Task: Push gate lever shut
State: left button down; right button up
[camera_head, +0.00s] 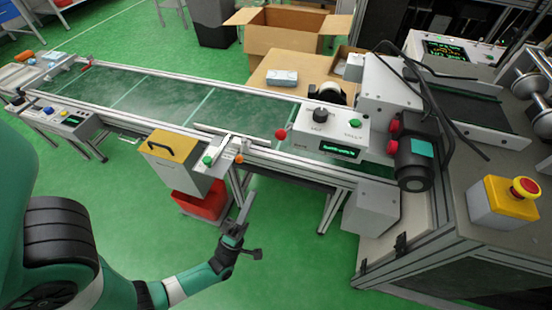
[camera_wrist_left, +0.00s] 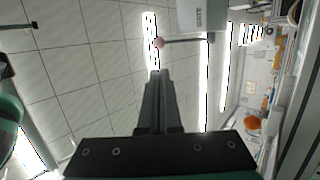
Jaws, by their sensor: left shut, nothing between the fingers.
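The gate lever is a thin rod ending in a red ball knob (camera_head: 281,134), beside the conveyor at the light grey control box (camera_head: 325,140). In the left wrist view the rod runs sideways from a grey housing (camera_wrist_left: 201,14) to the reddish ball (camera_wrist_left: 160,43). My left gripper (camera_head: 247,203) is in front of the conveyor, below and left of the knob in the head view. Its fingers (camera_wrist_left: 158,74) are shut with nothing between them, pointing up towards the ball, and look apart from it. My right gripper is not in view.
A yellow-topped box (camera_head: 170,146) and a red bin (camera_head: 203,203) stand left of my gripper. The green conveyor (camera_head: 175,98) runs behind. A machine with a yellow emergency-stop box (camera_head: 503,203) stands at right. Floor around my left forearm is clear.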

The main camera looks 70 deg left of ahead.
aim_at(287, 131)
pick_arm(q)
jog(key=x, duration=1.4)
jog(key=shift+w+p, duration=0.2)
jog(key=shift+p, duration=0.15)
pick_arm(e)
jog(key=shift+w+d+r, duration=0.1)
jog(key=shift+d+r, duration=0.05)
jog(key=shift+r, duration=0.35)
pick_arm(q)
jog(key=shift+d+r, duration=0.1)
jog(key=shift+r, duration=0.05)
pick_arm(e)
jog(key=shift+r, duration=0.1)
